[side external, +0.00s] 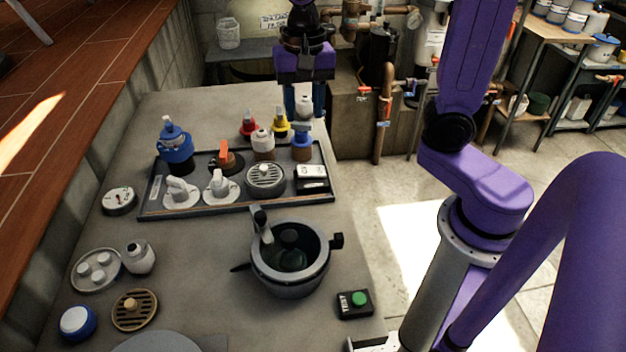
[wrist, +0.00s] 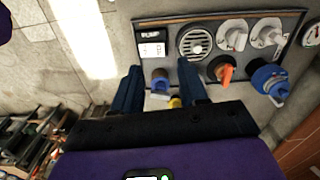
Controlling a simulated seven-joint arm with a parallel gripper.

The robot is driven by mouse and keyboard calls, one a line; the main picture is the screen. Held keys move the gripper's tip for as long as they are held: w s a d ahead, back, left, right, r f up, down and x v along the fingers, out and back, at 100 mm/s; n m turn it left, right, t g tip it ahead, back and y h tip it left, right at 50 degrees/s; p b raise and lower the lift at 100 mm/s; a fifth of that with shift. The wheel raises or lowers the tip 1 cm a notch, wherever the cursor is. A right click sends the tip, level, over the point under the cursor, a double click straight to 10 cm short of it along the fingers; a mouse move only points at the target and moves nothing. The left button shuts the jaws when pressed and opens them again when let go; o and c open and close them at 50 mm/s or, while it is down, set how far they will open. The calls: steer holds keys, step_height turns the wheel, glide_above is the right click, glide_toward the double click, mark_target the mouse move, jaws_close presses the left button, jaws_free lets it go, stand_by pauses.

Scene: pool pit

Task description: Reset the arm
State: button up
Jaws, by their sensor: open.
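My gripper (side external: 304,112) hangs at the far right corner of the tray, with its two blue fingers apart. A small blue-bodied fitting with a brownish base (side external: 301,147) stands just below the fingers. In the wrist view, my gripper (wrist: 160,69) shows its fingers either side of that blue fitting (wrist: 160,83). The fingers appear clear of it, and nothing is visibly held. The exact height gap is hard to tell. The dark-rimmed tray (side external: 235,204) holds dials, an orange-handled valve (side external: 226,157) and a round grille (side external: 265,178).
A grey pot (side external: 290,283) with a handle stands in front of the tray. A green-button box (side external: 358,300) sits near the right edge. Red (side external: 248,125) and yellow (side external: 281,127) topped items stand behind the tray. Pipes (side external: 380,130) rise beyond the counter.

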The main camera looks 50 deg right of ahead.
steer(key=s+f+n, duration=0.2)
steer(key=s+n, duration=0.7)
steer(key=n, duration=0.1)
steer(key=s+d+f+n, duration=0.1)
steer(key=s+f+n, duration=0.2)
steer(key=s+n, duration=0.6)
steer(key=shift+s+f+n, duration=0.15)
steer(key=shift+s+n, duration=0.25)
steer(key=shift+n, duration=0.4)
steer(key=shift+d, duration=0.1)
